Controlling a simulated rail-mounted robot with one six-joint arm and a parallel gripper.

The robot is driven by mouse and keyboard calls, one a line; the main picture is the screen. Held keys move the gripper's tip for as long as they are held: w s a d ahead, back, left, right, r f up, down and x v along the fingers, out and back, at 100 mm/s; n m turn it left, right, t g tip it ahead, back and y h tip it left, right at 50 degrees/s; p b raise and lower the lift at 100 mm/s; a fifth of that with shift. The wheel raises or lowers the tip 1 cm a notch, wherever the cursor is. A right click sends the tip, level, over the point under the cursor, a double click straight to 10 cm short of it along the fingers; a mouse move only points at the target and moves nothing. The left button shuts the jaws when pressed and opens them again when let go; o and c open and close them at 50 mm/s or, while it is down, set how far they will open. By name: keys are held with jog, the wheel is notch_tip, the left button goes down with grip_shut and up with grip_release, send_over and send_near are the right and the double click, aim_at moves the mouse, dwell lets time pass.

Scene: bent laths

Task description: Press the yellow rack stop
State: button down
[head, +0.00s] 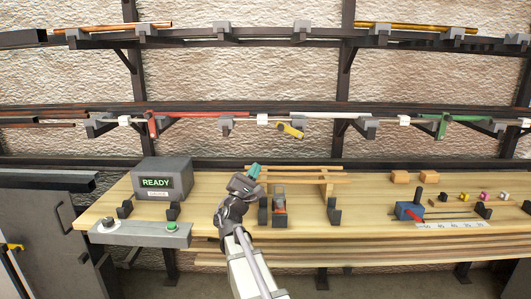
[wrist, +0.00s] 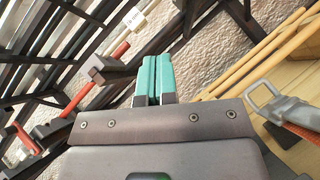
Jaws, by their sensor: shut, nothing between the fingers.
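The yellow rack stop (head: 290,131) hangs tilted just under the middle rack rail, right of centre in the head view. I do not see it in the wrist view. My gripper (head: 254,170) has teal fingers and is below and to the left of the stop, above the workbench, apart from it in the picture. In the wrist view the teal fingers (wrist: 154,77) are side by side and shut, with nothing between them.
The middle rack carries a red lath (head: 187,114) and a green lath (head: 466,117). The workbench (head: 375,187) holds a READY box (head: 161,178), a blue clamp (head: 409,210) and an orange-strapped buckle (head: 280,205). A panel with a green button (head: 171,226) sits at its front left.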

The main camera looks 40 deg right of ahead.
aim_at(290, 131)
jog(key=s+r+p+x, duration=0.1)
jog(key=s+p+x, duration=0.1)
jog(key=p+x, duration=0.6)
jog(key=x, duration=0.4)
jog(key=shift+r, duration=0.35)
jog(key=shift+s+a+r, duration=0.15)
